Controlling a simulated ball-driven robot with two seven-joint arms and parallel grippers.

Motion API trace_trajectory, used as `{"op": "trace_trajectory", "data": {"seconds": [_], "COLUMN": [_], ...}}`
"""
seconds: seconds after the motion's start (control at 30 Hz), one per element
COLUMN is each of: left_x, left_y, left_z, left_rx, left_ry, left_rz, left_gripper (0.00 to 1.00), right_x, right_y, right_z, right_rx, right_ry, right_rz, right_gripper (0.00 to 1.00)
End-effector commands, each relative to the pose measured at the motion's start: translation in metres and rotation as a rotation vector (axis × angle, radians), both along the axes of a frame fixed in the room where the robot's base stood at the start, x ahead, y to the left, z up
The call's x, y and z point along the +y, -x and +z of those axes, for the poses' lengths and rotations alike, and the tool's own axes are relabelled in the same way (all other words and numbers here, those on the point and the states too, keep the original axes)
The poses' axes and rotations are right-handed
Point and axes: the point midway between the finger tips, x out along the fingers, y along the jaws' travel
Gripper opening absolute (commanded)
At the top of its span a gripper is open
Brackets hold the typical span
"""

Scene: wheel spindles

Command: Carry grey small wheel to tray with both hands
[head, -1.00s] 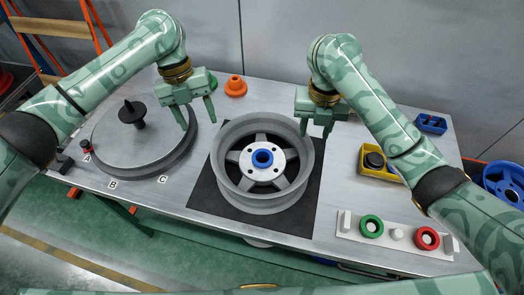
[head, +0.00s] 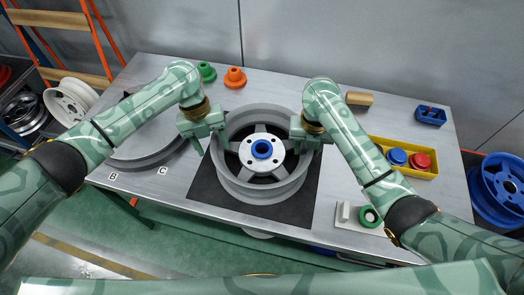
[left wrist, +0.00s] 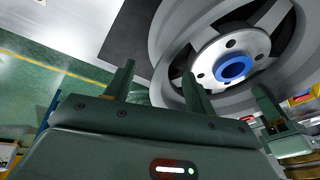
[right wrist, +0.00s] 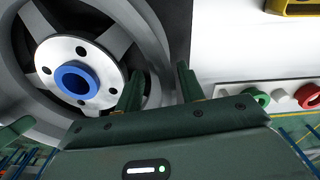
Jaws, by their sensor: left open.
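The grey small wheel (head: 262,195) lies flat on a dark square mat (head: 205,190) in the middle of the table, a blue ring in its hub. It also shows in both wrist views. My left gripper (head: 207,142) is at the wheel's left rim with its fingers apart; in the left wrist view the rim's edge is near the right finger. My right gripper (head: 308,143) is at the right rim; in the right wrist view its fingers straddle the rim, but whether they press on it is unclear. A yellow tray (head: 425,175) holds blue and red pieces.
A round grey plate (head: 150,160) lies at left, partly behind my left arm. Green (head: 207,72) and orange (head: 235,78) pieces stand at the back. A brown block (head: 359,98) and a blue box (head: 431,115) lie at back right. A pale holder with a green ring (head: 370,217) is at front right.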

Motion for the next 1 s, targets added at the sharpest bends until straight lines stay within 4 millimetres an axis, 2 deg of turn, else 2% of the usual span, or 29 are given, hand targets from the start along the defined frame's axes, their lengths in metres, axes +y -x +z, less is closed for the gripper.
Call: {"op": "trace_trajectory", "data": {"seconds": [0.1,0.3,0.7,0.83,0.9,1.0], "left_x": [-0.003,-0.007,-0.008,-0.008,-0.008,-0.007], "left_y": [0.005,0.009,0.01,0.01,0.01,0.01], "left_z": [-0.019,-0.039,-0.044,-0.043,-0.043,-0.043], "left_rx": [0.001,0.0,-0.001,-0.001,-0.001,-0.001], "left_ry": [-0.001,0.0,-0.001,-0.001,-0.001,-0.001], "left_rz": [0.001,0.002,0.0,0.0,0.0,0.0], "left_gripper": [0.55,0.55,0.55,0.19,0.0,0.0], "right_x": [-0.001,0.0,0.0,0.0,0.0,0.0], "right_y": [0.0,0.0,0.0,0.0,0.0,0.0], "right_z": [-0.02,-0.04,-0.045,-0.045,-0.045,-0.045], "right_rx": [0.001,0.001,-0.001,-0.001,-0.001,-0.001], "right_ry": [0.002,0.0,-0.001,0.0,0.0,0.0], "right_rz": [-0.001,0.0,0.0,0.001,0.001,0.001], "right_gripper": [0.39,0.39,0.39,0.02,0.0,0.0]}}
